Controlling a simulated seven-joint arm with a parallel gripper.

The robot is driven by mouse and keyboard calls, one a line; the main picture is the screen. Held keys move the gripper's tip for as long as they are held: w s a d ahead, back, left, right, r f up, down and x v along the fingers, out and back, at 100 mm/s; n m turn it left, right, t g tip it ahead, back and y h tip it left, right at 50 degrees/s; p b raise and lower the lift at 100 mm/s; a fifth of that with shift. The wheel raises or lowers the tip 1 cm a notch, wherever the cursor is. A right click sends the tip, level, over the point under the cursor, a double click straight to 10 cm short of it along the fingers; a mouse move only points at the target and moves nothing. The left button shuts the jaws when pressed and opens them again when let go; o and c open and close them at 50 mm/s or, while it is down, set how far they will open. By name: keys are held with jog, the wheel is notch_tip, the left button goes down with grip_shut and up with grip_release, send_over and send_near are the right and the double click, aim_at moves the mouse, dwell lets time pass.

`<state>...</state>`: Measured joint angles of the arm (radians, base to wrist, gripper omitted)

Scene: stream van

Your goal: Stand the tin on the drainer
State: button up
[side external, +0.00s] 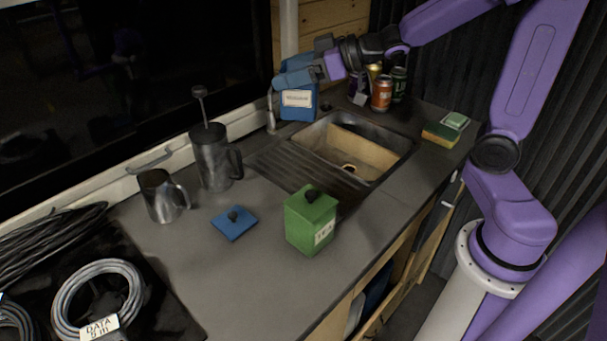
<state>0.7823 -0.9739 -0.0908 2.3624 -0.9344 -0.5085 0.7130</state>
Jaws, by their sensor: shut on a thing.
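A blue tin (298,112) with a white label is at the back, behind the sink by the tap. My gripper (312,68) is shut on its upper part, reaching in from the right. The tin looks upright; I cannot tell whether its base touches the counter. The drainer (300,167) is the ribbed area left of the sink basin, and its visible part is bare.
A metal press pot (213,160) and a steel jug (160,196) stand left of the drainer. The tap (271,112) rises behind the sink (358,150). Several cans (382,93) stand back right, with a sponge (441,134) right of the sink. Cables lie front left.

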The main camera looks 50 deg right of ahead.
jog(key=s+d+f+n+g+y, duration=0.1)
jog(key=s+f+n+g+y, duration=0.1)
jog(key=s+n+g, duration=0.35)
jog(key=s+d+f+n+g+y, duration=0.1)
jog(key=s+n+g+y, duration=0.1)
jog(key=s, duration=0.7)
jog(key=s+f+n+g+y, duration=0.2)
jog(key=s+n+g, duration=0.15)
jog(key=s, duration=0.35)
jog(key=shift+w+a+f, duration=0.25)
jog(key=shift+w+f, duration=1.85)
jog(key=shift+w, duration=0.15)
jog(key=shift+w+a+f, duration=0.2)
jog(key=shift+w+f, duration=1.9)
jog(key=shift+w, duration=0.15)
jog(key=shift+w+a+f, duration=0.25)
jog(key=shift+w+f, duration=1.85)
jog(key=shift+w, duration=0.15)
jog(key=shift+f, duration=0.1)
jog(key=o, duration=1.3)
